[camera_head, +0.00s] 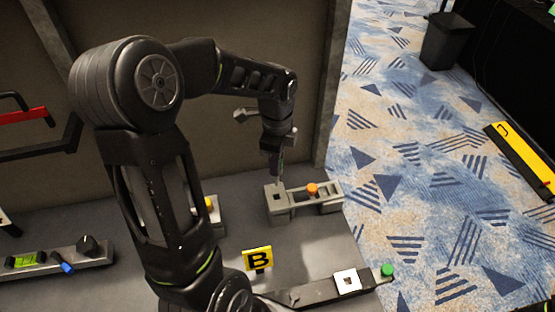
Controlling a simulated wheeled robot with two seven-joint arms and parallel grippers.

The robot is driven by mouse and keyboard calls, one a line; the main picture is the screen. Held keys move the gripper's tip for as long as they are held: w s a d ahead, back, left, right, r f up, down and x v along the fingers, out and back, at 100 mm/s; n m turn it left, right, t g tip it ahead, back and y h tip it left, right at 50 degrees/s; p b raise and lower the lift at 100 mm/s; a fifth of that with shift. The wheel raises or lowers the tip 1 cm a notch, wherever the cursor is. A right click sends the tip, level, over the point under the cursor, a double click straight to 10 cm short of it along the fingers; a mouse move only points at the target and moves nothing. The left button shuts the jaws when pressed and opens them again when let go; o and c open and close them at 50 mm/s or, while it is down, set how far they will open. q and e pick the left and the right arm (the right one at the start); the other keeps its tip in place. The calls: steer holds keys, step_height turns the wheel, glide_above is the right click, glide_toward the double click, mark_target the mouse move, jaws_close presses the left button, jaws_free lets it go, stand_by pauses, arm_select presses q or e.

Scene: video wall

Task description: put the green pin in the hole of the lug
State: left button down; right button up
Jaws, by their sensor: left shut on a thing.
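A round green head (387,270), which looks like the green pin, shows at the right end of a low dark bar. On the bar, a white square plate (346,281) has a dark hole. Farther back, a grey block (272,210) has a square hole in its top, with an orange knob (312,189) to its right. I cannot tell which holed part is the lug. My left gripper (275,172) points down just above the grey block. It is shut on a slim thing, too small and dark to identify. My right gripper is not in view.
A yellow plate marked B (258,260) stands in front of the grey block. A yellow knob (208,202) is partly hidden behind my left arm. A panel with a green display (27,259) sits at left. A wall rises close behind; the table ends at right.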

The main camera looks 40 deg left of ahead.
mark_target(276, 179)
arm_select(q)
steer(key=shift+f+b, duration=1.5)
steer(key=shift+f, duration=0.75)
steer(key=shift+f, duration=0.35)
steer(key=shift+f+b, duration=0.15)
steer(key=shift+b, duration=0.15)
steer(key=shift+f+b, duration=0.45)
steer(key=shift+f, duration=0.2)
steer(key=shift+f, duration=0.2)
steer(key=shift+f+b, duration=1.05)
steer(key=shift+f, duration=0.2)
steer(key=shift+f+b, duration=0.35)
steer(key=shift+f, duration=0.1)
